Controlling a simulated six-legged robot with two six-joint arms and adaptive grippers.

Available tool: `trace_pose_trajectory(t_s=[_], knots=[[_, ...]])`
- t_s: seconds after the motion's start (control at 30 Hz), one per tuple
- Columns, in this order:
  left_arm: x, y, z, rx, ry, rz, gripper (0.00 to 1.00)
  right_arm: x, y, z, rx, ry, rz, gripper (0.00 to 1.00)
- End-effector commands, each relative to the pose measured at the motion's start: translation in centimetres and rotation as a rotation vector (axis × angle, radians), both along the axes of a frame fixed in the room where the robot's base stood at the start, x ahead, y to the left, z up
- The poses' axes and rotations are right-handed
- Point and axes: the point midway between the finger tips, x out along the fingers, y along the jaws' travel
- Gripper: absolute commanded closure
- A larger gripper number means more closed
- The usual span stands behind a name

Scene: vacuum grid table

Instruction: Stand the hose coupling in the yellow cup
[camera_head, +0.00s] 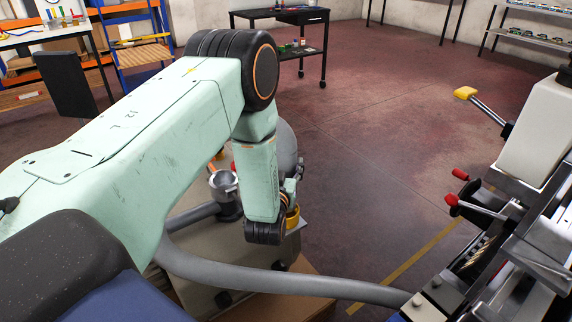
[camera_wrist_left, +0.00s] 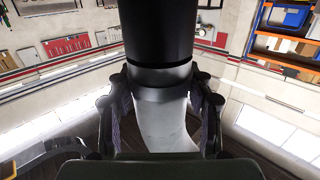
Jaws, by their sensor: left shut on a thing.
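My left gripper (camera_wrist_left: 162,100) is shut on the hose coupling (camera_wrist_left: 160,76), with one finger on each side of it in the left wrist view. The coupling has a black cylinder above, a pale metal section and a grey band, with a pale curved part below. In the head view the left gripper (camera_head: 290,189) is mostly hidden behind my mint-green arm, and I cannot make out the coupling there. The yellow cup (camera_head: 293,216) shows partly beside my wrist; whether anything is in it is hidden. My right gripper is not in view.
A thick grey hose (camera_head: 290,283) runs across the front. A dark fitting with a metal rim (camera_head: 223,183) stands left of my wrist. A machine with red-knobbed levers (camera_head: 478,207) is at the right. A black trolley (camera_head: 288,17) stands behind; the floor between is open.

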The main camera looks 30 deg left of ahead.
Motion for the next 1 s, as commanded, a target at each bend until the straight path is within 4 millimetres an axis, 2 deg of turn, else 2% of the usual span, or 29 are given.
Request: trace_pose_trajectory(t_s=[0.93,0.97,1.0], knots=[[0.06,0.00,-0.38,0.001,-0.004,0.000,1.00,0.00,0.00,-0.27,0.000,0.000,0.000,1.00],[0.06,0.00,-0.38,0.001,-0.004,-0.001,0.46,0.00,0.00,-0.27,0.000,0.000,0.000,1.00],[0.06,0.01,-0.39,0.001,-0.004,0.000,0.43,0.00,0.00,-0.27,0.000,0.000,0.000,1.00]])
